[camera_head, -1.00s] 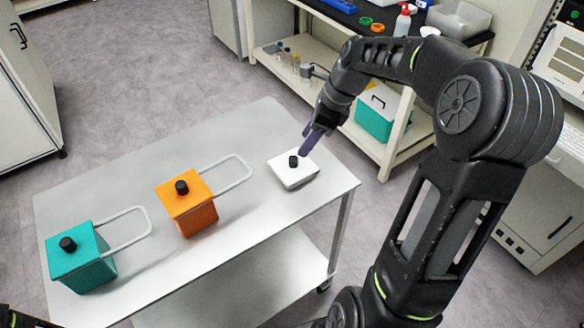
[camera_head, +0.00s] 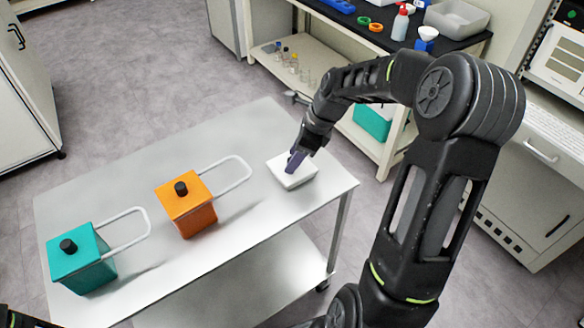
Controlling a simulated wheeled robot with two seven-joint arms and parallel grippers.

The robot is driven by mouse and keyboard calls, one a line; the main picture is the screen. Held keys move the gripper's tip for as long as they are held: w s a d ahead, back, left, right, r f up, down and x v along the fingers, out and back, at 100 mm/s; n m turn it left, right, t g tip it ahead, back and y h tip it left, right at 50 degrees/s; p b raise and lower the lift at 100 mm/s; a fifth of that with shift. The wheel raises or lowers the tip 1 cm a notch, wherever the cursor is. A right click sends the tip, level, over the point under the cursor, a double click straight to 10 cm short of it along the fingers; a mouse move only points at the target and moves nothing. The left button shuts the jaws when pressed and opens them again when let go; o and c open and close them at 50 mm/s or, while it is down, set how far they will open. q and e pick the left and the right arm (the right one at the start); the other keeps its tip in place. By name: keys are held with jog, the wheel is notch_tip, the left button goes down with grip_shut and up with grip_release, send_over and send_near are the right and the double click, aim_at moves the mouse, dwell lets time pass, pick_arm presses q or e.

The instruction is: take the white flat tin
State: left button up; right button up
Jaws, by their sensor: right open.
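The white flat tin (camera_head: 291,179) lies on the metal table (camera_head: 215,147) near its right end. Its black knob, seen earlier, is now hidden behind my right gripper's fingers. My right gripper (camera_head: 292,165) reaches down over the tin from above right, with its purple fingertips at the tin's top. It is open; whether the fingers touch the knob cannot be told. At the lower left edge a small dark part shows, too little to identify as my left gripper.
An orange box (camera_head: 187,208) with a black knob and a loop handle stands left of the tin. A teal box (camera_head: 80,262) of the same kind stands at the table's left end. A shelved bench (camera_head: 385,150) stands behind on the right.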

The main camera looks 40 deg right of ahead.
jog(key=shift+c, duration=0.5)
grip_shut()
dwell(0.4)
